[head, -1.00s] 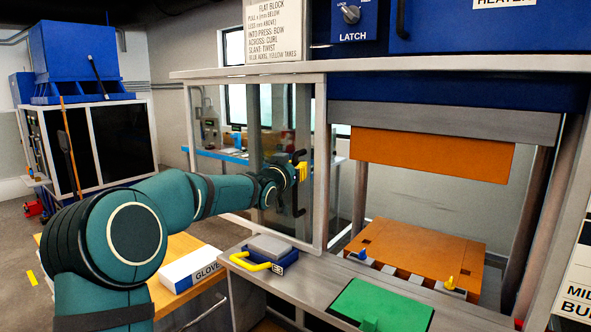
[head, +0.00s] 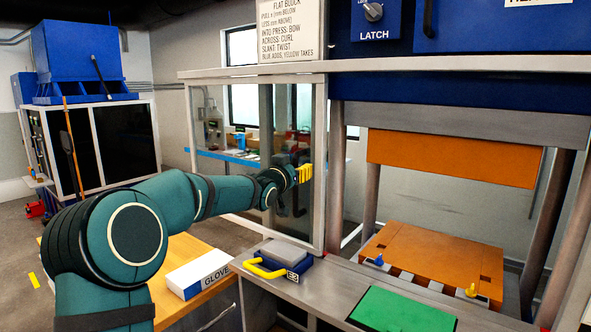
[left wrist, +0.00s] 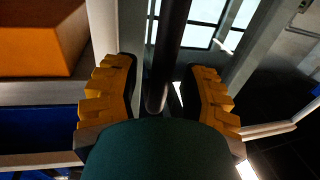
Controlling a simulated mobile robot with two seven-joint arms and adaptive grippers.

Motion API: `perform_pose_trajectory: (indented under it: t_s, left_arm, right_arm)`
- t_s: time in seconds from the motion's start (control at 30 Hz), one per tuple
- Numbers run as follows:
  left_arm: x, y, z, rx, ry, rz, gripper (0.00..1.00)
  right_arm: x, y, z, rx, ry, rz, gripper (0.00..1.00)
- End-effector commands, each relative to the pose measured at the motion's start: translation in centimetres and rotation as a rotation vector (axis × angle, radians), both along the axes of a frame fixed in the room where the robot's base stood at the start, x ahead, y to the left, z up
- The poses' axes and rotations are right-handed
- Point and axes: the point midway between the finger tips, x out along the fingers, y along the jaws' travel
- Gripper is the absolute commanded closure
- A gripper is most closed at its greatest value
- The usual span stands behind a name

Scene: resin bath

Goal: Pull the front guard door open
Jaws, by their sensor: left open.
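The front guard door is a clear panel in a pale metal frame (head: 319,205), left of the press opening. A dark upright handle is on its right side. My left gripper (head: 305,174) is in front of the door at the handle, hiding much of it in the head view. In the left wrist view my left gripper (left wrist: 165,100) is open, with yellow ridged fingers spread either side of the dark handle bar (left wrist: 171,45). I cannot tell whether either finger touches the bar. My right gripper is not in view.
A bench ledge below the door holds a blue box with a yellow handle (head: 262,268) and a green pad (head: 402,311). An orange block (head: 430,255) sits inside the press under an orange upper plate (head: 450,158). A GLOVE box (head: 200,273) lies on the wooden table (head: 165,300).

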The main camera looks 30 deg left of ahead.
Motion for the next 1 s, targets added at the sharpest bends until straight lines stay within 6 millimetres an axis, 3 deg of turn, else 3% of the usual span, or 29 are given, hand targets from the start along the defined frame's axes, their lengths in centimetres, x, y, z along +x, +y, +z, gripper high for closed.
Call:
perform_pose_trajectory:
  t_s: [0.3, 0.47, 1.0]
  left_arm:
    - [0.0, -0.1, 0.2, 0.0, -0.004, -0.001, 0.52]
    - [-1.1, -0.2, 0.3, 0.002, -0.005, -0.001, 0.52]
    - [-10.5, -1.3, 0.3, 0.002, -0.005, 0.0, 0.52]
  right_arm:
    - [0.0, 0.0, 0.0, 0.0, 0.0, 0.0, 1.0]
    - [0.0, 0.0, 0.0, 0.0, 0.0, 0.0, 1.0]
    - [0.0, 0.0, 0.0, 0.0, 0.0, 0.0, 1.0]
